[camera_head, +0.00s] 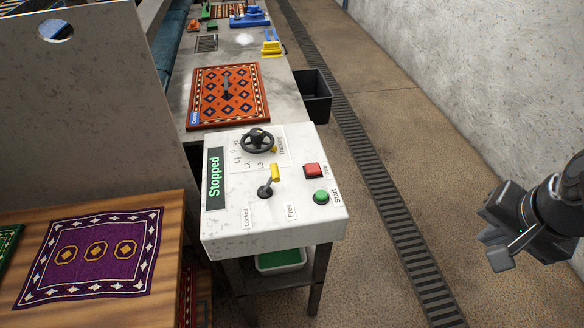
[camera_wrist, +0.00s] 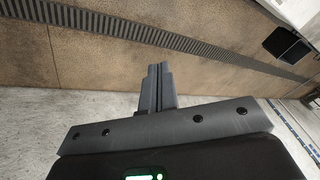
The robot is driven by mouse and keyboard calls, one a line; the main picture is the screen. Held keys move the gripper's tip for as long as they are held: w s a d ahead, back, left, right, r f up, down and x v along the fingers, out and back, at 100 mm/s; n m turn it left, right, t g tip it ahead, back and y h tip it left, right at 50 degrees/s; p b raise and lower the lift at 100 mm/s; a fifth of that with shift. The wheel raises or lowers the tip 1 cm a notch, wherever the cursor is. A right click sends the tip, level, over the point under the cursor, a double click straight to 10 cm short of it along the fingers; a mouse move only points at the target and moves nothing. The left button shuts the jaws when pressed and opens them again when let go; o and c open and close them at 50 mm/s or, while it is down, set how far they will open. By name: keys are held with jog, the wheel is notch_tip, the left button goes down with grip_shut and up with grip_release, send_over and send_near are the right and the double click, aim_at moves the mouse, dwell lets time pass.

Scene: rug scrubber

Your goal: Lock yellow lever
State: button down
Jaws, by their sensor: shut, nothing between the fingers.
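The yellow lever (camera_head: 275,173) stands on the top of the white control panel (camera_head: 235,170). It has a black base and shaft with a yellow grip, and it leans up and to the right, toward the back of the panel. The labels "Locked" (camera_head: 247,216) and "Free" (camera_head: 291,211) lie in front of it. My gripper (camera_head: 497,250) is at the far right in the head view, well apart from the panel, over the floor. Its fingers (camera_wrist: 156,88) are shut and empty in the wrist view. The lever is not in the wrist view.
A black handwheel (camera_head: 257,141), a red stop button (camera_head: 312,170) and a green start button (camera_head: 321,197) share the panel. An orange rug (camera_head: 228,95) lies behind it, a purple rug (camera_head: 92,252) on the left table. A black bin (camera_head: 314,95) stands right. Floor between panel and gripper is clear.

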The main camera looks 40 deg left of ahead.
jog(key=w+a+f+m+g+y, duration=0.2)
jog(key=w+a+f+g, duration=0.1)
jog(key=a, duration=0.8)
jog(key=w+a+f+m+g+y, duration=0.2)
jog(key=w+a+f+g, duration=0.2)
jog(key=a, duration=0.6)
jog(key=w+a+f+m+g+y, duration=0.3)
jog(key=w+a, duration=0.4)
jog(key=a, duration=0.4)
jog(key=shift+a+f+g, duration=0.3)
jog(key=shift+f+g, duration=0.1)
jog(key=shift+g, duration=0.5)
send_near(270, 181)
jog(key=shift+w+d+f, duration=0.25)
jog(key=shift+w+f, duration=0.1)
jog(key=shift+f, duration=0.25)
jog(key=shift+w+d+f, duration=0.25)
jog(key=shift+w+f, duration=0.05)
jog(key=shift+f, duration=0.35)
jog(key=shift+s+a+r, duration=0.2)
jog(key=shift+s+a, duration=1.05)
jog(key=shift+s+a+r, duration=0.15)
jog(key=shift+s+a, duration=0.2)
jog(key=shift+a, duration=0.05)
jog(key=shift+r, duration=0.1)
